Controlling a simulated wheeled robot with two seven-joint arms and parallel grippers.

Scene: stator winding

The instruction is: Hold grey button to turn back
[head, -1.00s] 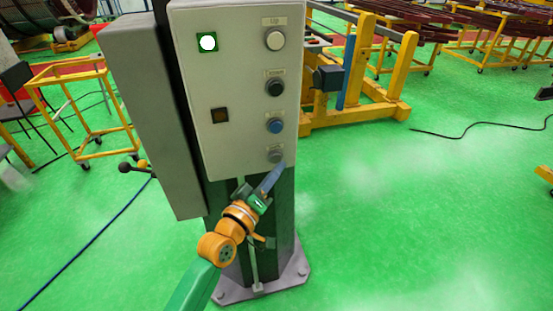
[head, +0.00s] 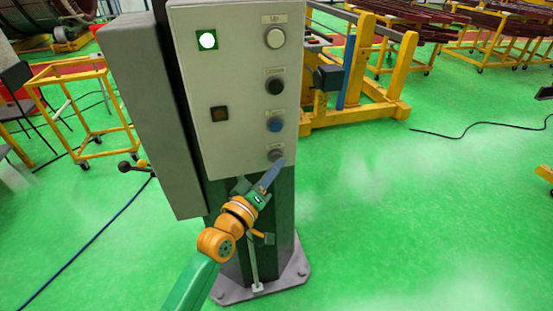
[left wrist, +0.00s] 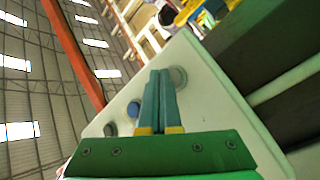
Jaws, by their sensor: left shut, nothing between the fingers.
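The grey button (head: 276,154) is the lowest in the column of round buttons on the pale control panel (head: 238,140). My left gripper (head: 278,164) comes up from below, its blue fingers shut together and empty. Its tips are at the lower right edge of the grey button in the head view. In the left wrist view the closed fingertips (left wrist: 160,72) lie right beside the grey button (left wrist: 178,76). I cannot tell whether they touch or press it. My right gripper is not in view.
Above the grey button are a blue button (head: 275,124), a black button (head: 275,87) and a white button (head: 275,39). A white lamp (head: 207,41) is lit; an amber lamp (head: 219,114) looks dark. A black-knobbed lever (head: 125,167) sticks out left.

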